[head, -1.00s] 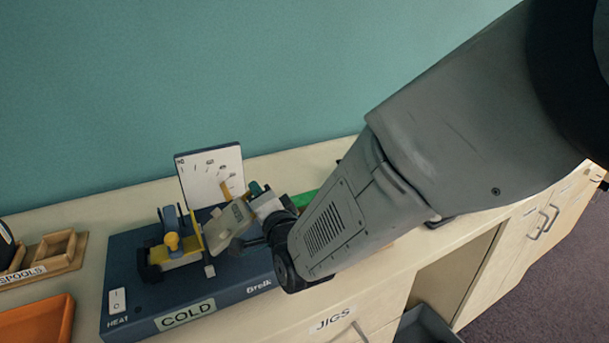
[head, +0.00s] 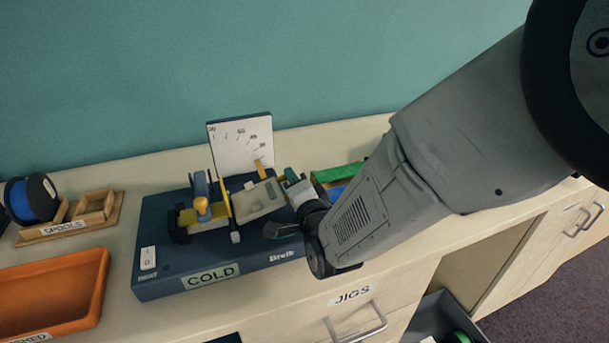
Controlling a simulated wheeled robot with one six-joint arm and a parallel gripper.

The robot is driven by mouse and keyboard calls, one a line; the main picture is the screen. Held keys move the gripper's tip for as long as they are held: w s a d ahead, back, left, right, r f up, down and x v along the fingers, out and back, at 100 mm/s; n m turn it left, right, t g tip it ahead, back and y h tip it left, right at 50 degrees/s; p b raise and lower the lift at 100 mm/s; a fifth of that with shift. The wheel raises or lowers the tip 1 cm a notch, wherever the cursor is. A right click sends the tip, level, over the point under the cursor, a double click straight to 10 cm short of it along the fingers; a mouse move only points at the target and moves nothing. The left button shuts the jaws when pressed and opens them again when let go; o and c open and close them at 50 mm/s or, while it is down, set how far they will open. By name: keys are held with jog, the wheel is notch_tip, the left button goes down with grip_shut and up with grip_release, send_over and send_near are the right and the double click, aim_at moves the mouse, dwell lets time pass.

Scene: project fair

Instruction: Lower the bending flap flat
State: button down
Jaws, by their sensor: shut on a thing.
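The bending machine (head: 165,275) is a dark blue base marked COLD on the counter. Its bending flap (head: 250,203) is a pale plate on the right of the yellow bar (head: 224,190), at a low slant. My gripper (head: 287,190) reaches in from the right and is shut on the flap's right end; the wrist partly hides the grip. Behind stands a white angle scale (head: 238,142) with a yellow pointer (head: 258,165) at its lower right.
A JIGS drawer (head: 355,315) is below the counter edge.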

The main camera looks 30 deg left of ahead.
jog(key=c, duration=1.4)
grip_release()
jog(key=shift+c, duration=0.2)
jog(key=v, duration=0.7)
jog(key=shift+s+d, duration=0.3)
